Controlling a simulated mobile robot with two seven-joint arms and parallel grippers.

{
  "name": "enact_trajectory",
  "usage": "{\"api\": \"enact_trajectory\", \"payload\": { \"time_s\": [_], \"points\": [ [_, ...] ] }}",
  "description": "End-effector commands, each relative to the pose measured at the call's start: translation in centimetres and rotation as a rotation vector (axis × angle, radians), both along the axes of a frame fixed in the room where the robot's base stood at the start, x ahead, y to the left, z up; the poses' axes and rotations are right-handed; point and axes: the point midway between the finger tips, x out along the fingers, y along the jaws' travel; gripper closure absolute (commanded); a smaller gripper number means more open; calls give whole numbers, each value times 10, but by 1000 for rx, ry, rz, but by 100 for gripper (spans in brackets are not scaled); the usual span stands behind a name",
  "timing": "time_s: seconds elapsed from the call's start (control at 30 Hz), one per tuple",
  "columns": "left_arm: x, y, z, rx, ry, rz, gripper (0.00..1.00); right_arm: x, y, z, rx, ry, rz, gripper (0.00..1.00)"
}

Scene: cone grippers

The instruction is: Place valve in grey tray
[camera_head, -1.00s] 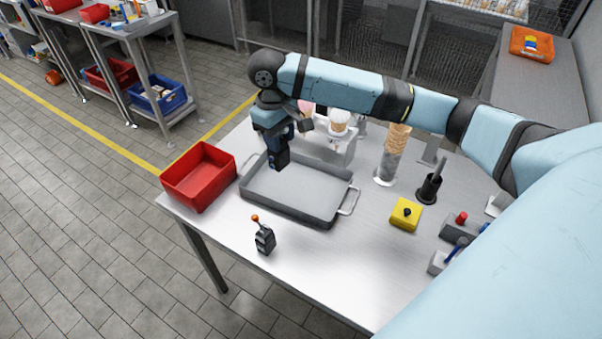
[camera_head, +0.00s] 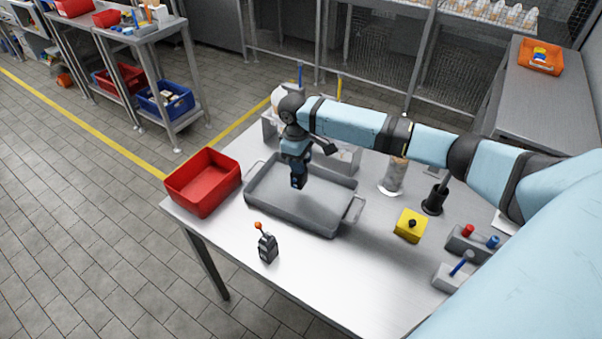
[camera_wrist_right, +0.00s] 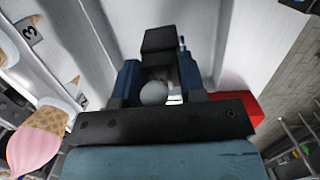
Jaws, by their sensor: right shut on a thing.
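My right gripper (camera_head: 298,172) is shut on a dark block-shaped valve (camera_head: 298,182) and points down over the grey tray (camera_head: 335,224). In the right wrist view, the valve's dark body (camera_wrist_right: 158,42) and a grey ball (camera_wrist_right: 153,93) show between the blue fingers. The valve hangs over the tray's inside, near its back left part; I cannot tell whether it touches the tray floor. The tray is shallow, with a handle at each end, and its visible floor is empty. My left gripper is not in view.
A red bin (camera_head: 203,182) stands left of the tray. A dark lever piece with an orange ball (camera_head: 267,246) stands in front. A yellow box with a black knob (camera_head: 411,225), a black holder (camera_head: 434,200) and a grey switch block (camera_head: 468,245) stand right. A grey cone rack (camera_head: 345,158) is behind.

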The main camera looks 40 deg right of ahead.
Motion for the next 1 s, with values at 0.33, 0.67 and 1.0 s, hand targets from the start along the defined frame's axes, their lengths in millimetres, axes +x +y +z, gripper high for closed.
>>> {"api": "enact_trajectory", "payload": {
  "time_s": [0.33, 0.67, 1.0],
  "points": [
    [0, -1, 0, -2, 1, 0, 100, 0, 0, -35, 0, 1, -1, 100],
    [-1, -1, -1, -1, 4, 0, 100, 0, 0, -50, 0, -1, 0, 100],
    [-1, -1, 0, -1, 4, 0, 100, 0, 0, -53, 0, 0, -1, 37]
  ]
}}
